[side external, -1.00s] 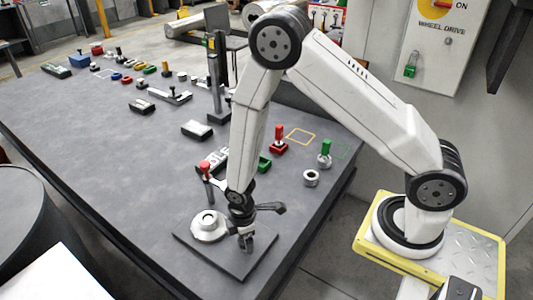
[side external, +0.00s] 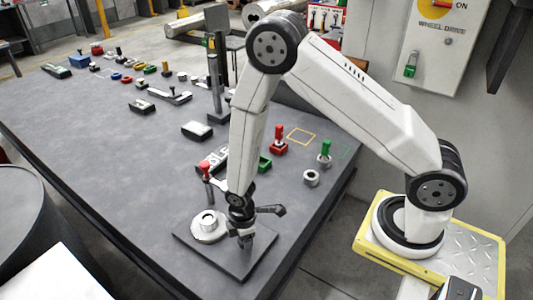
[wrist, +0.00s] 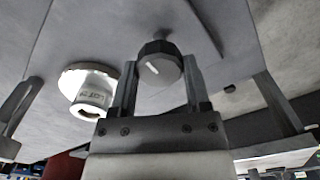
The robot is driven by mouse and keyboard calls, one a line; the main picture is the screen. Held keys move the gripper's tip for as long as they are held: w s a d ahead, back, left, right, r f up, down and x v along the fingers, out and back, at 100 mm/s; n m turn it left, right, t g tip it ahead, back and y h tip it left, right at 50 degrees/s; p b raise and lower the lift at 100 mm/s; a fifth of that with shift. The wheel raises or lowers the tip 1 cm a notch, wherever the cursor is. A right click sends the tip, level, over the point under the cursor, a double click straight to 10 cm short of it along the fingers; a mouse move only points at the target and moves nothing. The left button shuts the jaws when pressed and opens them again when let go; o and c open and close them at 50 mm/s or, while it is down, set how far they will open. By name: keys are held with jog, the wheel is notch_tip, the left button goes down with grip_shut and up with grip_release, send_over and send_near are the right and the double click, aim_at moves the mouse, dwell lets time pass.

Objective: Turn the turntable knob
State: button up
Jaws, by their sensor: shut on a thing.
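The dark turntable knob (wrist: 160,64) has a white pointer mark and sits between the two fingers of my gripper (wrist: 161,72) in the wrist view. My gripper is shut on it. In the side view my gripper (side external: 245,240) points down at the grey base plate (side external: 225,260), and the knob is hidden by the fingers. The white round turntable (side external: 207,227), with a raised hollow hub, stands on the same plate just left of my gripper. It also shows in the wrist view (wrist: 88,82), with lettering on its hub.
A red-topped lever (side external: 205,170) stands just behind the plate. The table's left middle is clear.

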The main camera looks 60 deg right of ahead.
jog(key=shift+m, duration=0.3)
jog(key=m, duration=0.8)
jog(key=shift+d, duration=0.1)
jog(key=m, duration=0.4)
jog(key=shift+m, duration=1.9)
jog(key=o, duration=1.3)
jog(key=shift+r, duration=0.1)
jog(key=shift+r, duration=3.8)
